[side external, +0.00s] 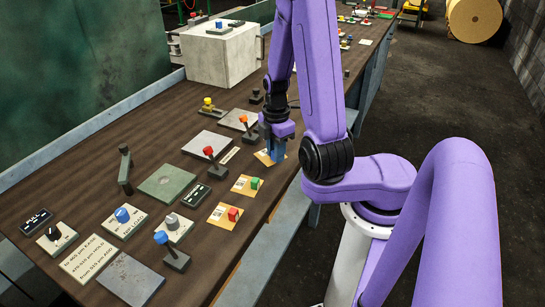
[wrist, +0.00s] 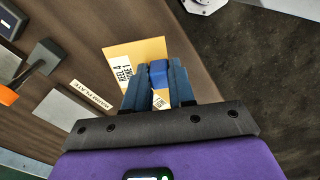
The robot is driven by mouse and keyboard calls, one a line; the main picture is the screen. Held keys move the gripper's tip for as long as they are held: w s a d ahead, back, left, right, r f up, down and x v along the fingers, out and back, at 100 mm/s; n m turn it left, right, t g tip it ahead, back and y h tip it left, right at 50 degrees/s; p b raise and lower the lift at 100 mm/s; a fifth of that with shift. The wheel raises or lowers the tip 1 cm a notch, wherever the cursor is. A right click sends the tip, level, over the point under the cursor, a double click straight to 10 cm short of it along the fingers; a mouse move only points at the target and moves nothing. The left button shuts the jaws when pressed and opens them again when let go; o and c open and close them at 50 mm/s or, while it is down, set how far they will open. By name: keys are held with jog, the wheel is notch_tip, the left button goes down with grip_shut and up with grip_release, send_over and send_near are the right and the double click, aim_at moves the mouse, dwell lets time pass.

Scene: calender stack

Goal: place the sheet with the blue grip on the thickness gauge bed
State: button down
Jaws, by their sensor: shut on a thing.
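The yellow sheet with the blue grip (wrist: 135,52) lies at the bench's right edge, with a white printed label on it; a corner also shows in the side view (side external: 262,158). My gripper (side external: 277,159) points down over it. In the wrist view its two dark blue fingers (wrist: 157,78) are shut on the blue grip (wrist: 158,68), one on each side. The sheet looks flat on or very near the bench; I cannot tell if it is lifted. A green-grey square plate (side external: 167,183) beside a dark upright post (side external: 125,170) may be the thickness gauge bed; no readable label confirms this.
Sheets with a green grip (side external: 247,186) and a red grip (side external: 223,215) lie nearer along the same edge. A pale box (side external: 222,55) is behind.

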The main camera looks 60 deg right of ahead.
jog(key=s+a+r, duration=0.4)
jog(key=s+r, duration=0.4)
jog(key=s, duration=0.4)
jog(key=shift+r, duration=0.15)
dwell(0.3)
